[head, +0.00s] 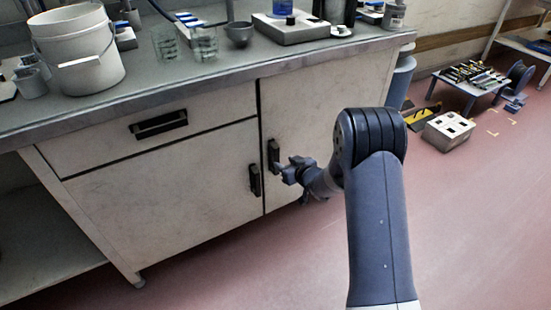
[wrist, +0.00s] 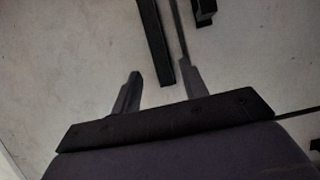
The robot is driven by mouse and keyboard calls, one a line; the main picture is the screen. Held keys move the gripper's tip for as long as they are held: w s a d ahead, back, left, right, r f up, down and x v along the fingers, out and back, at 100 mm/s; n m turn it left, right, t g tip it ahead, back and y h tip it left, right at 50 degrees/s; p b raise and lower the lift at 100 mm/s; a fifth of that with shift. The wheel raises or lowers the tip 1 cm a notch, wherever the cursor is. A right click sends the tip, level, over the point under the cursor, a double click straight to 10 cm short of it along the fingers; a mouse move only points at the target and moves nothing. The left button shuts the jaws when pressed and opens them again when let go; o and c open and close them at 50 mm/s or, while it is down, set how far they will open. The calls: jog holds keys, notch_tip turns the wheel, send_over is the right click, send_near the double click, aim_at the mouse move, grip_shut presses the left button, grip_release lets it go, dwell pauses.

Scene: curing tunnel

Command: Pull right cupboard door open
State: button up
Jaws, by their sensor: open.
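The right cupboard door (head: 292,120) is pale, scuffed and closed, flush with the front beside it. Its dark upright bar handle (head: 273,154) is near the door's left edge. My gripper (head: 285,171) is at this handle's lower part, to its right in the head view. In the wrist view my gripper (wrist: 158,84) is open, and the dark handle (wrist: 155,40) reaches in between its two fingers. The right finger there lies over the seam between the doors. Whether either finger touches the handle or door I cannot tell. My arm hides the door's right part in the head view.
The left door's handle (head: 254,180) is close by across the seam; it also shows in the wrist view (wrist: 204,12). A drawer (head: 100,152) is above the left door. The worktop holds a white bucket (head: 78,55) and glassware.

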aim_at(277, 158)
jog(key=b+x, duration=0.1)
jog(key=x, duration=0.6)
jog(key=shift+w+a+f+b, duration=0.1)
jog(key=shift+w+b, duration=0.05)
jog(key=shift+b, duration=0.15)
jog(key=shift+c, duration=0.3)
grip_shut()
